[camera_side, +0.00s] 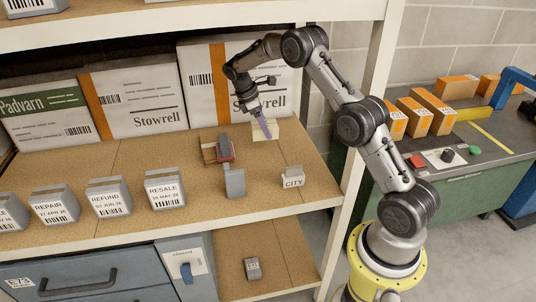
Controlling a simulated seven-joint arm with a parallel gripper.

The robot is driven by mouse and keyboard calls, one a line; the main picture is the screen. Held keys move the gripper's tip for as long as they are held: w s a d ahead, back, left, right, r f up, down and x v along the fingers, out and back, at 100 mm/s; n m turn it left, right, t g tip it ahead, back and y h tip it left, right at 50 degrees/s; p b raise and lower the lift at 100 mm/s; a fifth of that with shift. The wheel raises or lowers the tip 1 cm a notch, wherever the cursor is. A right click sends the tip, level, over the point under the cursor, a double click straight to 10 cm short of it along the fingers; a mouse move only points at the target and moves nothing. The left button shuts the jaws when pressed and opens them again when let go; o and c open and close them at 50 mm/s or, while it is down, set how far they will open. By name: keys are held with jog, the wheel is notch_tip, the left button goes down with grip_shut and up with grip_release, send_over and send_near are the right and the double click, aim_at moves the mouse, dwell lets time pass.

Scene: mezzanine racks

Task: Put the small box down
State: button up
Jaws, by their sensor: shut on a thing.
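My gripper (257,111) points down over the right part of the middle shelf, in front of the large white cartons. I cannot tell for sure that this is the small box. A pale cream flat piece (259,134) lies on the shelf under and around it. I cannot tell whether the held thing touches this piece. The jaw tips are too small to make out clearly.
A small block marked CITY (292,180) stands nearer the shelf's front. Labelled grey blocks (166,190) line the front left. Large cartons (133,101) stand behind. The rack post (366,110) rises on the right.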

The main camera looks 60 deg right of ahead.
aim_at(257, 123)
jog(key=shift+s+d+f+n, duration=0.1)
jog(key=shift+d+f+n, duration=0.05)
jog(key=shift+d, duration=0.25)
jog(key=shift+d+f+n, duration=0.1)
jog(key=shift+d+n, duration=0.05)
jog(key=shift+d, duration=0.2)
jog(key=shift+d+f, duration=0.15)
jog(key=shift+f, duration=3.9)
jog(key=shift+f, duration=0.15)
jog(key=o, duration=1.3)
jog(key=shift+o, duration=0.2)
jog(key=v, duration=1.2)
jog(key=shift+s, duration=0.15)
